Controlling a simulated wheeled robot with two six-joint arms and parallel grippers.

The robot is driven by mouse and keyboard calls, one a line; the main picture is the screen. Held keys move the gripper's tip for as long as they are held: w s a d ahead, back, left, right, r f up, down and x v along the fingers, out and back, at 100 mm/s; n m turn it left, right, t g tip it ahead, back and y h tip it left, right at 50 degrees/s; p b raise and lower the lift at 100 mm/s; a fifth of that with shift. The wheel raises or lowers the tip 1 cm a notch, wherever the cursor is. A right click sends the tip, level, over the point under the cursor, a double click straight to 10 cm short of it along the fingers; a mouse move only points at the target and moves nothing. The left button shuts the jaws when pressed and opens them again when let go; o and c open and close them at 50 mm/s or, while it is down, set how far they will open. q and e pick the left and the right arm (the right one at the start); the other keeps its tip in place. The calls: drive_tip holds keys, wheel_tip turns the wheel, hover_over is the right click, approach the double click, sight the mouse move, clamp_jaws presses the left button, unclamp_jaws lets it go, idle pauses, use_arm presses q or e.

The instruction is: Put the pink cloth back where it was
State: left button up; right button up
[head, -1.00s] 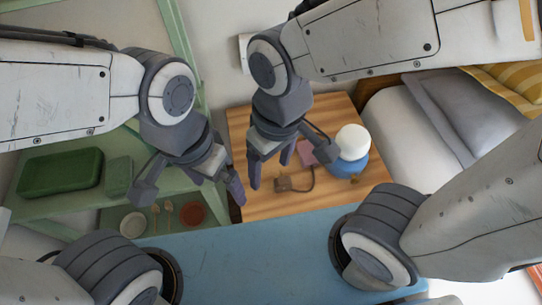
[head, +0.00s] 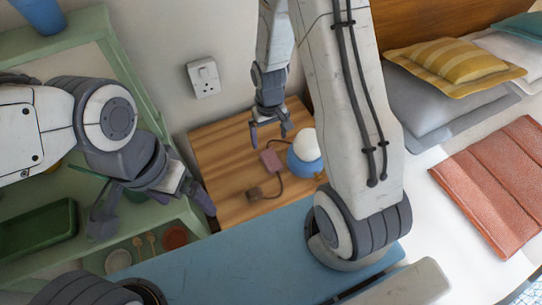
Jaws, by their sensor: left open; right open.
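A small flat pink piece (head: 271,161), which looks like the pink cloth, lies on the wooden bedside table (head: 215,160), just left of the blue and white lamp (head: 305,150). I cannot tell whether it is folded. My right gripper (head: 270,133) is open and empty, near the back of the table, behind the pink piece in the picture and apart from it. My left gripper (head: 183,195) hangs at the left, by the table's left edge over the green shelf unit (head: 115,70). It is open, with nothing seen in it.
A wall socket (head: 203,77) is behind. The bed at the right has a salmon blanket (head: 495,180) and a yellow striped pillow (head: 455,60). The shelf holds a green tray (head: 38,232). The table's left part is clear.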

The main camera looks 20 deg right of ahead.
sight(270, 155)
wheel_tip(270, 155, down, 10)
drive_tip(key=shift+d+f+b, duration=0.1)
drive_tip(key=shift+b, duration=0.5)
drive_tip(key=c, duration=1.5)
